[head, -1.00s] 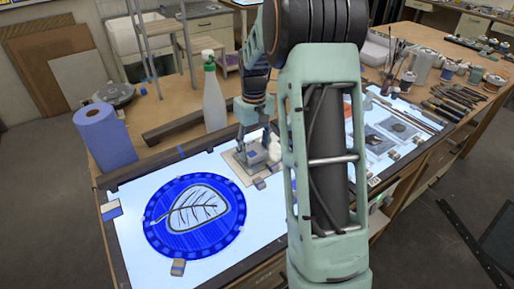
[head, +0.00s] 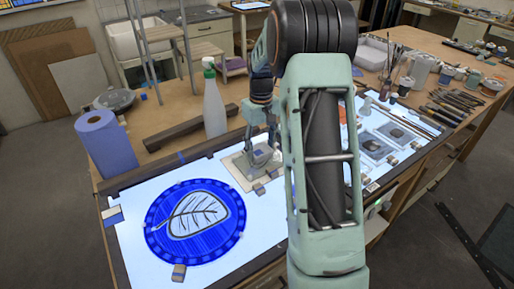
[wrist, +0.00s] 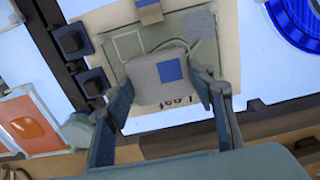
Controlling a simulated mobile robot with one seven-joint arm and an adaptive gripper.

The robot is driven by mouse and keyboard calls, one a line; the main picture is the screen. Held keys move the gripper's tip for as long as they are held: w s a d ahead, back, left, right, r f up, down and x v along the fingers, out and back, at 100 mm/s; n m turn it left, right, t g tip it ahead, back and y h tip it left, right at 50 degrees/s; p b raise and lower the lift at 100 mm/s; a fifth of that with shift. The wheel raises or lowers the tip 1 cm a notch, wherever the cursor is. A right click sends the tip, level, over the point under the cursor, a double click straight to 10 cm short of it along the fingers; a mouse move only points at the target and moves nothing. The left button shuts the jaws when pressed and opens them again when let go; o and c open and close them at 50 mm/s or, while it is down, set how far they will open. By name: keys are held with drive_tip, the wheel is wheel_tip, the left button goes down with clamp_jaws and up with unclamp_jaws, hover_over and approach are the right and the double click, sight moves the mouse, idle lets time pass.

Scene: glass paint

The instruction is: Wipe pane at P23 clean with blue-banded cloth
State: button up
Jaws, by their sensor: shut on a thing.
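My gripper (wrist: 166,92) is shut on a grey folded cloth (wrist: 148,84) with a blue patch, one finger at each side. The cloth lies over a grey-green pane (wrist: 113,65) on a cream board (wrist: 93,22) with upside-down lettering near the cloth. A pale outlined rectangle and a grey speckled square show on the pane. The cloth hides the middle of the pane; I cannot tell whether it touches. In the head view, my gripper (head: 262,147) is over the same cream board (head: 236,170) on the lit table. No P23 label is readable.
A round blue leaf panel (head: 160,232) lies left of the board on the light table (head: 135,262). A white spray bottle (head: 214,108) and blue paper roll (head: 106,145) stand behind. Small blocks sit around the board. Further panes (head: 375,147) and brushes lie right.

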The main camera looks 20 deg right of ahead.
sight(253, 163)
drive_tip(key=shift+w+d, duration=0.1)
drive_tip(key=shift+d, duration=0.85)
drive_tip(key=shift+s+a+f+b, duration=0.1)
drive_tip(key=shift+s+a+b, duration=0.1)
drive_tip(key=shift+a, duration=0.75)
drive_tip(key=shift+s+a+r+b, duration=0.1)
drive_tip(key=shift+s+a, duration=0.05)
drive_tip(key=shift+a, duration=0.75)
drive_tip(key=shift+s+a+f+b, duration=0.1)
drive_tip(key=shift+s+a, duration=0.1)
drive_tip(key=shift+a, duration=0.75)
drive_tip(key=shift+d+p, duration=0.4)
drive_tip(key=shift+d, duration=2.5)
drive_tip(key=shift+s+a+b, duration=0.15)
drive_tip(key=shift+a, duration=0.75)
drive_tip(key=shift+s+a+b, duration=0.15)
drive_tip(key=shift+s+a, duration=0.05)
drive_tip(key=shift+a, duration=0.7)
drive_tip(key=shift+s+a+b, duration=0.15)
drive_tip(key=shift+a, duration=0.75)
drive_tip(key=shift+r+p, duration=1.8)
drive_tip(key=shift+r, duration=0.85)
drive_tip(key=shift+d, duration=0.15)
